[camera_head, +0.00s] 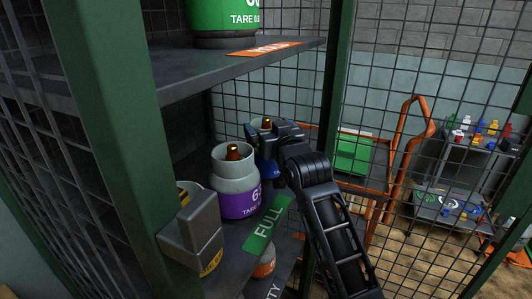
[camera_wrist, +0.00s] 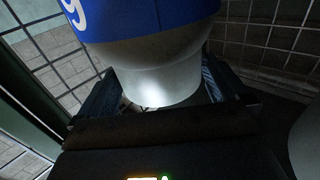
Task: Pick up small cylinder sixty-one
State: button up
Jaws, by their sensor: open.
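A small cylinder with a blue band and a grey end (camera_wrist: 150,75) fills the upper middle of the wrist view. Only part of a white digit shows on the band, so I cannot read its whole number. In the head view, its brass valve (camera_head: 266,123) shows on the shelf, with most of the body hidden behind my gripper (camera_head: 272,139). My gripper is open, with one finger on each side of the grey end in the wrist view. I cannot tell whether the fingers touch it.
A purple-banded cylinder (camera_head: 238,185) stands close at the left on the same shelf (camera_head: 225,247). A green cylinder (camera_head: 222,15) stands on the shelf above. A green post (camera_head: 340,75) and wire mesh bound the cage. A grey latch box (camera_head: 190,235) is at the front left.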

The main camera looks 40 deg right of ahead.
jog(key=shift+x, duration=1.05)
jog(key=c, duration=1.6)
jog(key=shift+r, duration=0.15)
jog(key=shift+c, duration=0.6)
jog(key=shift+r, duration=0.1)
